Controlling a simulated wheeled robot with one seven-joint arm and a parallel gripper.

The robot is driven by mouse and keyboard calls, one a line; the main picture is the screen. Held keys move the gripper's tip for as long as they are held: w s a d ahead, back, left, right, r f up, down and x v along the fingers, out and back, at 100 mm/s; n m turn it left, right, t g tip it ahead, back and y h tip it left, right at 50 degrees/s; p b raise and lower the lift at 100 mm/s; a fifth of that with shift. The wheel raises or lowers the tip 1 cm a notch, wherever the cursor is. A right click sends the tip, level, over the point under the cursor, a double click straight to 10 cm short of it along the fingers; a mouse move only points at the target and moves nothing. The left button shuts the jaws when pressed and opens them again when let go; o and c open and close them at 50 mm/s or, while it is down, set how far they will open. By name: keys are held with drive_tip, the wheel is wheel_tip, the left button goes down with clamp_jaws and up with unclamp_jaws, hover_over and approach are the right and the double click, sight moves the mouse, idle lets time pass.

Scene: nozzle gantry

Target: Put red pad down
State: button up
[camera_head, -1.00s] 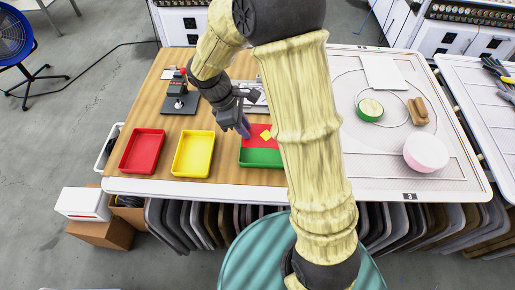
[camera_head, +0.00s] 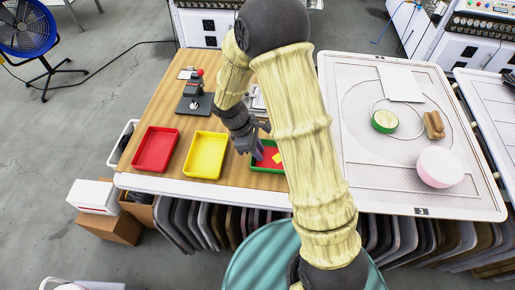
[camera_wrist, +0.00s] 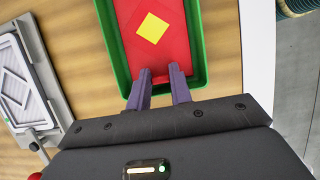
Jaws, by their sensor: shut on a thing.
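The red pad (camera_wrist: 182,40) has a yellow diamond (camera_wrist: 152,28) in its middle. It lies within the outline of the green tray (camera_wrist: 198,62) in the wrist view. My gripper (camera_wrist: 160,74) is shut on the pad's near edge, with its purple fingers reaching over the tray's near end. In the head view, the pad (camera_head: 270,154) shows inside the green tray's rim (camera_head: 270,170), partly hidden by my arm and gripper (camera_head: 258,154). I cannot tell whether the pad touches the tray's floor.
A yellow tray (camera_head: 205,155) and a red tray (camera_head: 155,149) stand left of the green one on the wooden table. A grey press with a red knob (camera_head: 197,90) is behind them. A frame (camera_wrist: 30,85) lies at the left in the wrist view.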

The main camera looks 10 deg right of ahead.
drive_tip(key=o, duration=0.9)
drive_tip(key=shift+f, duration=0.1)
drive_tip(key=v, duration=1.2)
